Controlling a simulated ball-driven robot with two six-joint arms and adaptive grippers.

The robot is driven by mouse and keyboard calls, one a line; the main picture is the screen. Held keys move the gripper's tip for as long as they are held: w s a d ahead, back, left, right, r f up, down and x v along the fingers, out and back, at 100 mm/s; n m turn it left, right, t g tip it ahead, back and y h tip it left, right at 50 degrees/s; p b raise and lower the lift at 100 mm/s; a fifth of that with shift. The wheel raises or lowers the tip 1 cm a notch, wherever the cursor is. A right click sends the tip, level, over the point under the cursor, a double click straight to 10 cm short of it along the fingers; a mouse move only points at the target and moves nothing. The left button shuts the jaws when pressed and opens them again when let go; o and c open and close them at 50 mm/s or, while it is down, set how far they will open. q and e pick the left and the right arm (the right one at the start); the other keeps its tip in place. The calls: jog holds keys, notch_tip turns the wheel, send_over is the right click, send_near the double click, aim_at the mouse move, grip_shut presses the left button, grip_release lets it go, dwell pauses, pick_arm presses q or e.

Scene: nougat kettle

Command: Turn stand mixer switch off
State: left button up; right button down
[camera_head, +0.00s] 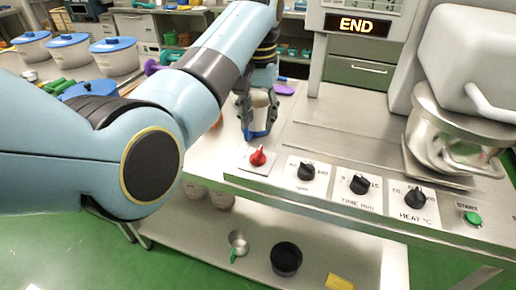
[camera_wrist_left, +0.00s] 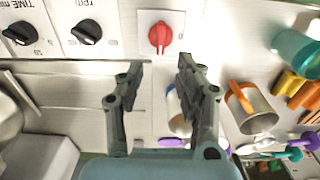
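The red switch knob (camera_head: 258,157) sits on a white plate at the left end of the mixer's control row. It also shows at the top of the left wrist view (camera_wrist_left: 160,36), its handle roughly vertical there. My left gripper (camera_head: 259,128) hangs just behind the knob in the head view. In the wrist view the left gripper (camera_wrist_left: 160,66) is open, fingers apart, with the knob ahead of the gap and not touched. The stand mixer (camera_head: 470,60) stands at the right over a steel bowl (camera_head: 450,140). Its display (camera_head: 357,25) reads END. My right gripper is not in view.
Black dials (camera_head: 306,172) and a green start button (camera_head: 472,218) continue right of the red knob. A pale cup with blue (camera_wrist_left: 178,105) stands behind the gripper fingers. A metal cup with orange handle (camera_wrist_left: 252,105) is nearby. Blue-lidded tubs (camera_head: 115,55) stand back left.

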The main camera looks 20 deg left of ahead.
aim_at(258, 152)
pick_arm(q)
notch_tip(258, 152, down, 10)
jog(key=shift+a+r, duration=0.1)
jog(key=shift+c, duration=0.3)
grip_shut()
